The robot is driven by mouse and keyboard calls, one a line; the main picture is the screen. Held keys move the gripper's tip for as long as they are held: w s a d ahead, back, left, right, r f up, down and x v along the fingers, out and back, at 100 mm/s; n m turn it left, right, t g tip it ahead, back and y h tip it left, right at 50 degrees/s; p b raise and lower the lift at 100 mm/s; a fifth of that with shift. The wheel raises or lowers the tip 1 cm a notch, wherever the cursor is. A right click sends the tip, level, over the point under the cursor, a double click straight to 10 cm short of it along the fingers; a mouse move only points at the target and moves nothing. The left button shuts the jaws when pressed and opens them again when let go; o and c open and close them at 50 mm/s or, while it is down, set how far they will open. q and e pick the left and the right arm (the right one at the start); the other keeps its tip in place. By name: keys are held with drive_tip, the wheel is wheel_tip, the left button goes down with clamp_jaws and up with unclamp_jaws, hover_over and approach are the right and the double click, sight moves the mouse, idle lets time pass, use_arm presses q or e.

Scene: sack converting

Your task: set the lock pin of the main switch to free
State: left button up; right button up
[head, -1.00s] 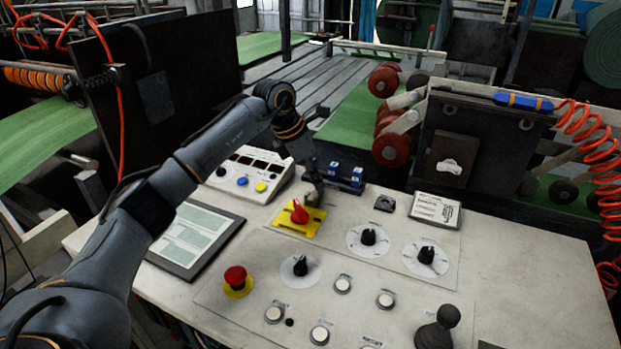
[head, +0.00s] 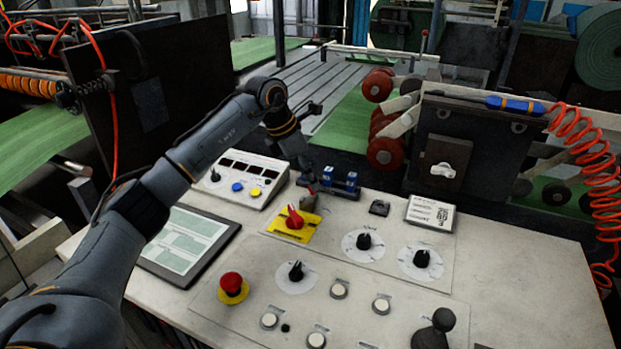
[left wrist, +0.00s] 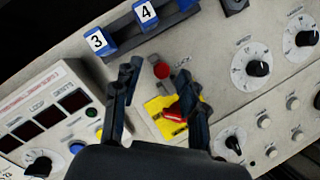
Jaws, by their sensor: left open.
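The main switch is a red rotary handle (head: 293,217) on a yellow plate (head: 285,228) on the console. In the left wrist view the red handle (left wrist: 173,113) lies on the yellow plate (left wrist: 160,103). The lock pin, with a red round head (left wrist: 162,70), sits on a grey bracket at the plate's far edge. It is small in the head view (head: 311,189). My left gripper (left wrist: 157,72) is open, its fingers on either side of the pin head in the wrist view. I cannot tell whether they touch it. My right gripper is not in view.
Blue numbered blocks (head: 341,178) stand just behind the pin. A display box (head: 241,177) and a tablet (head: 188,243) are on the left. Black knobs (head: 364,241) are on the right, and a red emergency button (head: 232,284) is in front.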

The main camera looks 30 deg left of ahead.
use_arm(q)
drive_tip(key=v, duration=1)
drive_tip(key=shift+r, duration=0.25)
